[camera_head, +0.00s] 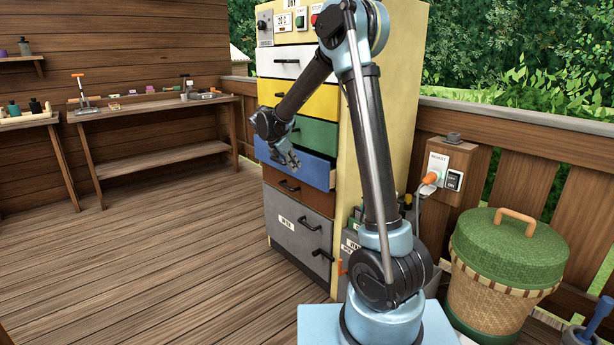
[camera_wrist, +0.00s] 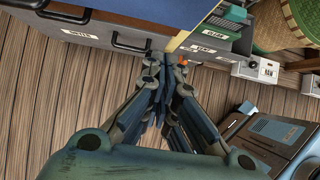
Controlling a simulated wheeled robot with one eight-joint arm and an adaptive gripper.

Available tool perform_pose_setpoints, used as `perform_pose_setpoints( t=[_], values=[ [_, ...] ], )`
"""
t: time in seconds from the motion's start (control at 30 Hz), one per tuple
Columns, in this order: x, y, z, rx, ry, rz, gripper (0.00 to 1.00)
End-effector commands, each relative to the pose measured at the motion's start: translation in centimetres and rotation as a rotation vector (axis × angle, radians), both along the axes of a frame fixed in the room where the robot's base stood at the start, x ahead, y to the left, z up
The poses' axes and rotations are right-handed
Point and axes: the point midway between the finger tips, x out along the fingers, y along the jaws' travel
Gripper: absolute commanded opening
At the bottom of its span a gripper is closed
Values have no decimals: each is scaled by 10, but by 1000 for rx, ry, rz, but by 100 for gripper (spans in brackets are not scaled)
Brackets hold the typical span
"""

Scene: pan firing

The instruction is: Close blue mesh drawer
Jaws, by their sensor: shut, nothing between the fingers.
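The blue drawer (camera_head: 317,174) is in the tall cabinet, below the green drawer, in the head view. It stands out from the cabinet face, partly open. My gripper (camera_head: 291,163) is at the drawer's front near its upper edge, with the fingers pointing down. In the wrist view a blue surface (camera_wrist: 205,12) lies at the top edge, just beyond my fingertips (camera_wrist: 164,60). The fingers are together and hold nothing. I cannot tell whether they touch the drawer. My gripper and arm hide part of the drawer front, and any mesh is not clear.
White, yellow and green (camera_head: 315,135) drawers are above; brown (camera_head: 290,190) and grey (camera_head: 300,229) ones below look shut. A lidded basket (camera_head: 500,295) and a switch box (camera_head: 446,172) stand to the right. Workbenches (camera_head: 150,105) line the left wall. The wooden floor (camera_head: 170,250) in front is clear.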

Motion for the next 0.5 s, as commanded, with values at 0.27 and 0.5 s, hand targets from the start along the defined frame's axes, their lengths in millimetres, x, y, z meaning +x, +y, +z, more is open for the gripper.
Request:
perform_pose_setpoints(
  t=[0.27,0.5],
  values=[
    [-7,22,-8,-134,-133,6,0],
    [3,9,-23,-140,-138,2,0]
  ],
)
